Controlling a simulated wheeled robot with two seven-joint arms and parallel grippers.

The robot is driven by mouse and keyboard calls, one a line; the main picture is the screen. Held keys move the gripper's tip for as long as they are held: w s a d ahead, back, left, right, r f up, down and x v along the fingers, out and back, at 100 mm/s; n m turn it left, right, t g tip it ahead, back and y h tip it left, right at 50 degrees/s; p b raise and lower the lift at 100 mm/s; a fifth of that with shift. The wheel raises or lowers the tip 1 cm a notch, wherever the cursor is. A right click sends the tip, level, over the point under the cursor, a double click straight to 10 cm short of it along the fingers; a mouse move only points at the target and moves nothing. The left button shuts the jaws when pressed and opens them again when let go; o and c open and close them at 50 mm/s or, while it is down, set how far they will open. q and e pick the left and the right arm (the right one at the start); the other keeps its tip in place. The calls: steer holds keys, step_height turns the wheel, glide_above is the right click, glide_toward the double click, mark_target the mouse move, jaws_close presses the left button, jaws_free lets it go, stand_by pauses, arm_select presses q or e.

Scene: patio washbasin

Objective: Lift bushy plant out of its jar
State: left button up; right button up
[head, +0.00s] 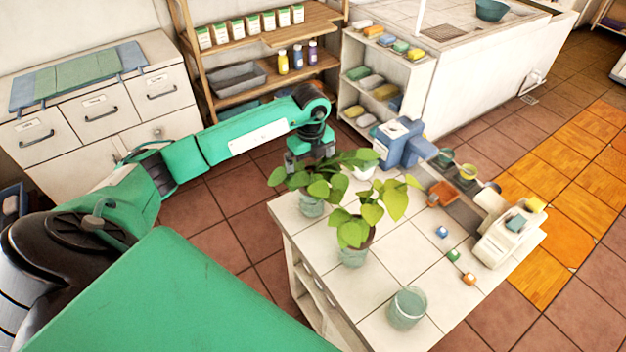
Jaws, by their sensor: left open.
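Two leafy plants stand in jars on the white tiled table (400,250). The farther plant (318,187) has darker, spreading leaves and sits in a glass jar (311,206). The nearer plant (370,212) has lighter, larger leaves and stands upright in another jar (353,255). I cannot tell for sure which one is the bushy plant. My left gripper (306,166) is open, pointing down at the top of the farther plant. Leaves hide its fingertips in part, so I cannot tell whether they touch the stems. My right gripper is not in view.
A glass jar (407,308) without a plant stands near the table's front corner. A blue device (401,143), small coloured cubes (453,255) and a white machine (508,238) occupy the right side. A wooden shelf (262,45) stands behind my left arm.

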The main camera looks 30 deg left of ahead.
mark_target(312, 176)
arm_select(q)
steer(key=shift+d+f+p, duration=0.1)
steer(key=shift+f+p, duration=0.3)
steer(key=shift+p, duration=0.05)
steer(key=f+p, duration=0.1)
steer(key=f, duration=0.2)
steer(key=shift+w+f+p, duration=0.2)
steer(key=shift+f+p, duration=0.05)
steer(key=shift+p, duration=0.15)
steer(key=shift+f, duration=0.5)
steer(key=c, duration=1.1)
steer(key=shift+c, duration=0.5)
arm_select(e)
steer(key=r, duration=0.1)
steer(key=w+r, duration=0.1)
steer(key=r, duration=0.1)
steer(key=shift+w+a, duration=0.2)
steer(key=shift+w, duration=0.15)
